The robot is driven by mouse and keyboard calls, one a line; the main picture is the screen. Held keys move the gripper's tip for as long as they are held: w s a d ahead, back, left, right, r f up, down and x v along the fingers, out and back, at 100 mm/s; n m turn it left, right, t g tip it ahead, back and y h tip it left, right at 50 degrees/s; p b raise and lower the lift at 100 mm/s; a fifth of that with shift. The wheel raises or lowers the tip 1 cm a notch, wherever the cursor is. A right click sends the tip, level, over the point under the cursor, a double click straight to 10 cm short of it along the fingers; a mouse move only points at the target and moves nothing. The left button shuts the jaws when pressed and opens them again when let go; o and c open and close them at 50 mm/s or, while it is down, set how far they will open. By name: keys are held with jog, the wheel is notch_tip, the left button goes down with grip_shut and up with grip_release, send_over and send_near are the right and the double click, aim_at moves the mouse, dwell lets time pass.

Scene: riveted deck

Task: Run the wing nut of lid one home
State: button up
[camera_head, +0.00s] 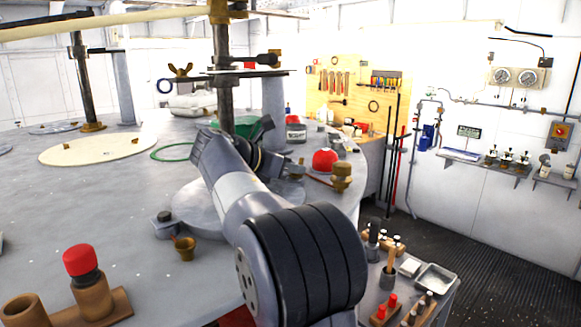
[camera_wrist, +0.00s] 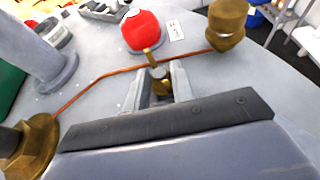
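My gripper (camera_wrist: 161,80) is low over the grey deck, its two fingers apart on either side of a small brass piece (camera_wrist: 152,58) with a dark round stem. The piece looks like a wing nut seen end-on. I cannot tell whether the fingers touch it. In the head view my arm hides most of the gripper. Another brass wing nut (camera_head: 180,71) stands higher up, left of the dark upright post (camera_head: 223,100). No label shows which one belongs to lid one.
A red dome (camera_wrist: 141,31) and a brass fitting (camera_wrist: 227,22) stand just beyond the gripper. A thin copper line (camera_wrist: 105,74) runs across the deck close to the fingers. A red-capped brown cylinder (camera_head: 83,275) stands at the front left. Open deck (camera_head: 90,195) lies left of my arm.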

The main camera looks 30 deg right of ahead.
grip_shut()
jog(key=shift+w+m+g, duration=0.15)
jog(key=shift+m+g, duration=0.6)
jog(key=shift+g, duration=0.1)
jog(key=shift+w+m+g, duration=0.15)
jog(key=shift+m+g, duration=0.6)
jog(key=shift+g, duration=0.1)
jog(key=shift+c, duration=2.1)
grip_release()
jog(key=shift+m+g, duration=0.7)
jog(key=shift+g, duration=0.2)
jog(key=shift+r, duration=0.1)
jog(key=o, duration=0.9)
jog(key=shift+w, duration=0.1)
jog(key=shift+n+t, duration=0.3)
jog(key=shift+t, duration=0.1)
